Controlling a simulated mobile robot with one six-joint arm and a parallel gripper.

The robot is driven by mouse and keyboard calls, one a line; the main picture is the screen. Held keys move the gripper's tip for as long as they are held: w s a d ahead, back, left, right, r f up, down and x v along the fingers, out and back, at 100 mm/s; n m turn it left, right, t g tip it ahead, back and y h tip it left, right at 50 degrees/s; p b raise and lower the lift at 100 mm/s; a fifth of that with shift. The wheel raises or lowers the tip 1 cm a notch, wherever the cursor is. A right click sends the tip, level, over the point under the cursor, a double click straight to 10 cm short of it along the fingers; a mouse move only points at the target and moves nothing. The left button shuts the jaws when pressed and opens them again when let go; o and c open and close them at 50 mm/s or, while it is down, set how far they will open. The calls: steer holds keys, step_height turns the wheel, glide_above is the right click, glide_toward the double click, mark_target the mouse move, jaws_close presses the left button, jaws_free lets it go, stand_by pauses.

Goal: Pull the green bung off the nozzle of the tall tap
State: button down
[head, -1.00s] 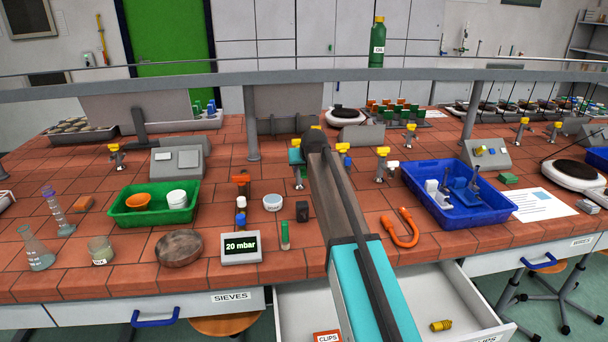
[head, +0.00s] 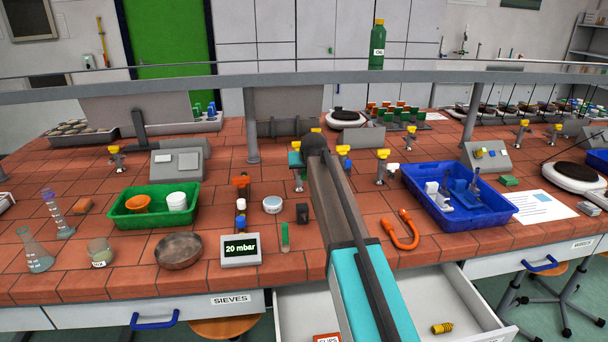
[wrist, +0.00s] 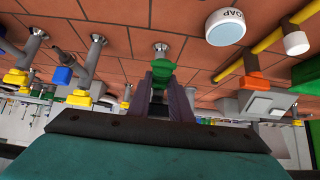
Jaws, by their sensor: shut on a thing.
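In the wrist view the green bung (wrist: 163,67) sits between the tips of my gripper (wrist: 163,76), which is shut on it. A round metal tap foot (wrist: 161,47) shows on the tiles just past the bung. The rest of this tap is largely hidden by the bung and fingers, so I cannot tell how far the bung sits on the nozzle. In the head view the tap's metal lower part (head: 298,182) shows left of my arm, below a yellow knob (head: 295,146). My fingers and the bung are not clear there.
Other yellow-knobbed taps stand close by, one with a blue piece (head: 346,164) and one with a white piece (head: 393,166). A soap tub (head: 272,204) and a black block (head: 302,212) stand in front. A blue tray (head: 470,218) is to the right, a green tray (head: 128,219) to the left.

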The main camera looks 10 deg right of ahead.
mark_target(305, 177)
steer(key=shift+s, duration=0.15)
steer(key=shift+s, duration=1.9)
steer(key=shift+r, duration=0.1)
step_height(305, 177, up, 8)
steer(key=p, duration=0.3)
steer(key=shift+p, duration=0.4)
stand_by(0.7)
steer(key=shift+s, duration=0.1)
